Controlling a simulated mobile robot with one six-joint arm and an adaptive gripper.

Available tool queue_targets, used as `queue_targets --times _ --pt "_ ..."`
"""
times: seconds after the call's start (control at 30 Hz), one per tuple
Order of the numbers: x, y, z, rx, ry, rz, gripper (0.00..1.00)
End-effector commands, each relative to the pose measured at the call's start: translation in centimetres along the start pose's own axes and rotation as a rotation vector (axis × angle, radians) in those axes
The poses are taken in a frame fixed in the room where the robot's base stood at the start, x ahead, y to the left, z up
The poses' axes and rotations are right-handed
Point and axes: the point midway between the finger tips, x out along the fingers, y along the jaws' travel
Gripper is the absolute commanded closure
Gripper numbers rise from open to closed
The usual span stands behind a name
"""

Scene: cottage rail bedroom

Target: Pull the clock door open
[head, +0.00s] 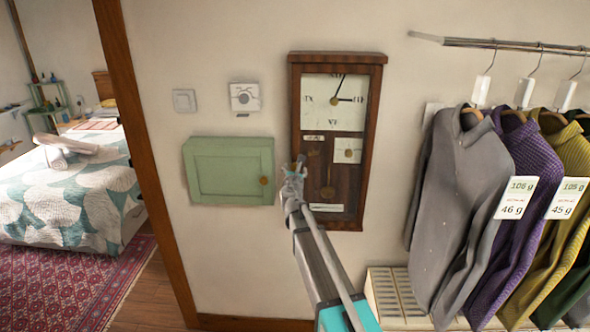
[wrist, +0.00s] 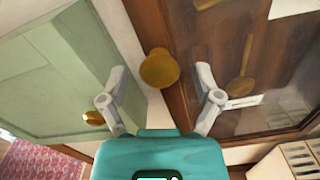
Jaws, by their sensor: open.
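The clock (head: 376,100) is a tall dark wooden wall case with a glazed door, which appears shut. The door shows a white dial (head: 318,90) and a pendulum (head: 327,192); the pendulum also shows in the wrist view (wrist: 240,86). A round brass knob (wrist: 159,68) sits on the left wooden edge of the clock door. My gripper (head: 293,165) is open at the lower left of the clock. In the wrist view my gripper (wrist: 161,76) has one finger on each side of the knob, without visibly gripping it. In the head view the gripper largely hides the knob.
A green wall cabinet (head: 227,172) with a small brass knob (head: 264,181) is close to the left of my gripper. A switch (head: 184,100) and thermostat-like box (head: 244,97) are above it. Hanging clothes (head: 450,200) and a slatted bench (head: 392,295) are to the right.

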Motion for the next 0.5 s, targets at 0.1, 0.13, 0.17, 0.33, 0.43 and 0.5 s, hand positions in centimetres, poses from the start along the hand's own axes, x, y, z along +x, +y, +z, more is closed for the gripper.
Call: queue_targets --times 0.1,0.13,0.17,0.33,0.43,0.5 --pt "0.69 0.00 0.00 0.000 0.000 0.000 0.18" --pt "0.75 0.00 0.00 0.000 0.000 0.000 0.18" --pt "0.79 -0.01 0.00 0.000 0.000 0.000 0.18" --pt "0.80 -0.01 0.00 0.000 0.000 0.000 0.18" --pt "0.79 0.00 0.00 0.000 0.000 0.000 0.18" --pt "0.79 0.00 0.00 0.000 0.000 0.000 0.25"
